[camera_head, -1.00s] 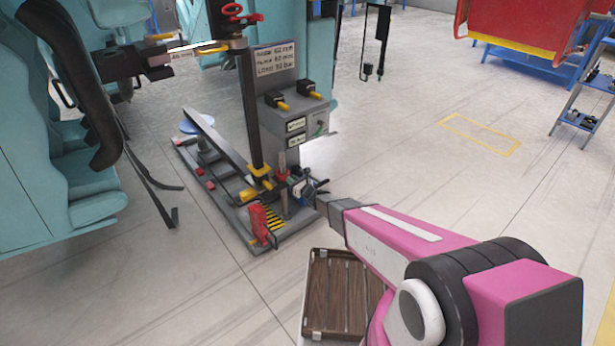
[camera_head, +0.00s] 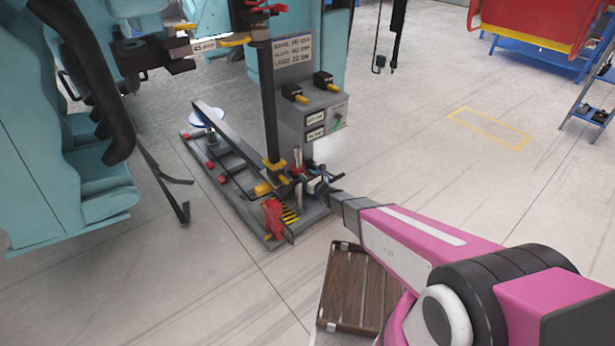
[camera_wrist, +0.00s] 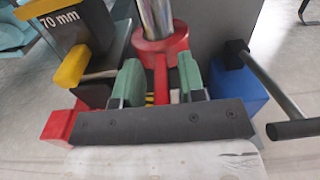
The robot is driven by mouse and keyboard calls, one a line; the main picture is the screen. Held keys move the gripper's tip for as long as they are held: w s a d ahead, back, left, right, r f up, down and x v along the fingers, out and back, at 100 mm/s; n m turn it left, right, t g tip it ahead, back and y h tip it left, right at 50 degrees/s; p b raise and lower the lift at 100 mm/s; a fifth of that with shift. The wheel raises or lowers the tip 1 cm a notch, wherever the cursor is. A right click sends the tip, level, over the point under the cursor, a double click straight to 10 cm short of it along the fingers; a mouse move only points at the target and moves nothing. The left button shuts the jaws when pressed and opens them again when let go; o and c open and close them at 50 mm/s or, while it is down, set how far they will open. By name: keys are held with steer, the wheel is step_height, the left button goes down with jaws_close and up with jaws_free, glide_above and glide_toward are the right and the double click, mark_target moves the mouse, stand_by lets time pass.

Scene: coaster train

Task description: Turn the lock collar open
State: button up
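The lock collar (camera_wrist: 160,45) is a red ring around a bright metal rod in the wrist view. Its red lever (camera_wrist: 161,78) points from the ring toward my gripper (camera_wrist: 160,84). The two green fingers stand on either side of the lever, with a visible gap on each side, so my gripper is open around it.
The grey stand base (camera_head: 310,220) carries a black post (camera_head: 268,110), a grey control box (camera_head: 318,110) and a red bracket (camera_head: 273,218). In the wrist view a "70 mm" block (camera_wrist: 85,25) is left, a black bar (camera_wrist: 270,85) right. A wooden slatted platform (camera_head: 350,290) lies below my arm.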

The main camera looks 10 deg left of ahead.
stand_by(0.3)
steer(key=v, duration=1)
steer(key=shift+s+d, duration=0.25)
steer(key=shift+d, duration=0.05)
steer(key=shift+r, duration=0.1)
steer(key=s+d+r+n+g+h, duration=0.1)
steer(key=s+d+r+n+g, duration=0.35)
steer(key=n, duration=0.35)
steer(key=s+d+r+n+g, duration=0.3)
steer(key=r+n+g, duration=0.25)
steer(key=n, duration=0.25)
steer(key=s+d+r+n+h, duration=0.2)
steer(key=d+r+n+h, duration=0.1)
steer(key=d, duration=0.5)
steer(key=s+d+r+n+g+h, duration=0.1)
steer(key=s+d+r+n+h, duration=0.2)
steer(key=d, duration=0.6)
steer(key=s+d+r+n+h, duration=0.2)
steer(key=d+n+h, duration=0.2)
steer(key=d, duration=0.5)
steer(key=h, duration=0.2)
steer(key=shift+s+d+r+g+h, duration=0.15)
steer(key=shift+s+r+g+h, duration=0.15)
steer(key=shift+s+r+h, duration=0.1)
